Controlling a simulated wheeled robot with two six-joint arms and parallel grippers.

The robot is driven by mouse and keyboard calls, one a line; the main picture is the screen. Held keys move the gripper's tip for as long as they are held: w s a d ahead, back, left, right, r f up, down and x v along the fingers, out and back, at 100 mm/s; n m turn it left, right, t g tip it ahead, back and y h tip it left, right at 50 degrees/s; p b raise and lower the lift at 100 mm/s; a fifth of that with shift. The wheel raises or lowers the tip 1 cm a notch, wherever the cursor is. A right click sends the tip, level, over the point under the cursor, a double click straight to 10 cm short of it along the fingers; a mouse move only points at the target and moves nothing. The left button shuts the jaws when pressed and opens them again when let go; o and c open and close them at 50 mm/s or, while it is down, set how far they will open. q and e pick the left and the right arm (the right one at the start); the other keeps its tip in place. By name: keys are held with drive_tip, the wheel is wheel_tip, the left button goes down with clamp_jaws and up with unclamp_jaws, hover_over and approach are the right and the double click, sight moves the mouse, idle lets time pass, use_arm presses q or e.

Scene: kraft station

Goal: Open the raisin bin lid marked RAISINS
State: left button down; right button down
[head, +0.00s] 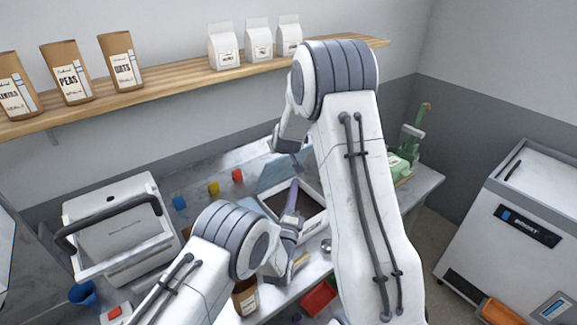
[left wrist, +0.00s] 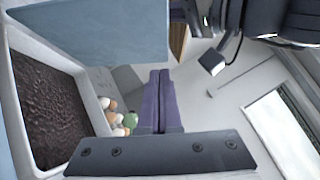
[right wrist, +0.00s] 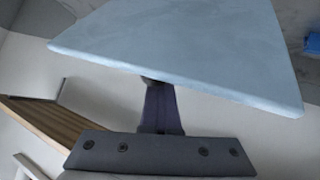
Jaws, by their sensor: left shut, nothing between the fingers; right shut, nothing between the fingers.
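The raisin bin (head: 310,228) is a white box on the table holding dark brown contents; no RAISINS marking is readable. Its light blue lid (head: 272,174) stands raised at the back, partly behind my right arm. The lid also spans the top of the left wrist view (left wrist: 95,30) and the right wrist view (right wrist: 180,45). My left gripper (head: 295,184) is shut and empty, its purple fingers over the open bin in the head view. My right gripper (right wrist: 157,85) is shut at the lid's edge; its fingertips are partly hidden by the lid.
A white appliance with a dark handle (head: 112,235) stands left. A red tray (head: 318,298) is at the front edge. A shelf (head: 180,78) holds bags and cartons. A white freezer (head: 510,235) stands right.

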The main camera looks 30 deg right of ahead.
sight(283, 159)
use_arm(q)
drive_tip(key=shift+w+d+r, duration=0.3)
drive_tip(key=shift+w+r, duration=0.2)
drive_tip(key=shift+w, duration=0.65)
drive_tip(key=shift+w+d+r, duration=0.35)
drive_tip(key=shift+w+r, duration=0.15)
drive_tip(key=shift+w, duration=0.6)
drive_tip(key=shift+w+d+r, duration=0.3)
drive_tip(key=shift+w+r, duration=0.2)
drive_tip(key=shift+w, duration=0.65)
drive_tip(key=shift+w+a+r, duration=0.25)
drive_tip(key=shift+w+r, duration=0.25)
drive_tip(key=shift+w, duration=0.25)
drive_tip(key=shift+w+a+r, duration=0.1)
drive_tip(key=shift+w+r, duration=0.15)
drive_tip(key=shift+w, duration=0.05)
use_arm(e)
drive_tip(key=shift+s+f, duration=0.15)
drive_tip(key=shift+f, duration=0.1)
use_arm(q)
drive_tip(key=shift+r, duration=0.1)
use_arm(e)
drive_tip(key=c, duration=0.5)
unclamp_jaws()
drive_tip(key=shift+c, duration=0.2)
